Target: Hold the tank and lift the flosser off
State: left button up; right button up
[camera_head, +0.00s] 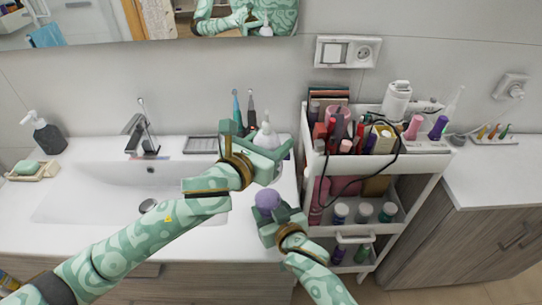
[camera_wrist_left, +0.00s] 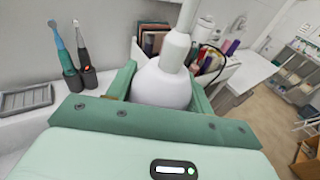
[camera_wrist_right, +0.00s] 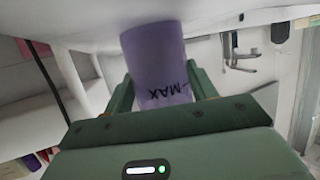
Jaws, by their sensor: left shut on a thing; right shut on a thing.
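The flosser (camera_head: 266,137) is white, with a round body and a narrow neck. My left gripper (camera_head: 264,150) is shut around its body, above the counter's right end. In the left wrist view the flosser's white body (camera_wrist_left: 160,85) sits between both fingers, neck upward. The tank (camera_head: 267,199) is a purple translucent cup, lower and nearer in the head view. My right gripper (camera_head: 275,216) is shut on it. In the right wrist view the tank (camera_wrist_right: 158,60) shows a black MAX mark between the fingers. In the head view the flosser and tank appear apart; the flosser's underside is hidden.
A white cart (camera_head: 344,238) with crowded shelves stands just right of the grippers, a black cable hanging over it. Two electric toothbrushes (camera_wrist_left: 75,55) stand behind the left gripper. The sink basin (camera_head: 110,190) lies left, under my left arm.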

jog(key=o, duration=1.1)
jog(key=shift+c, duration=0.2)
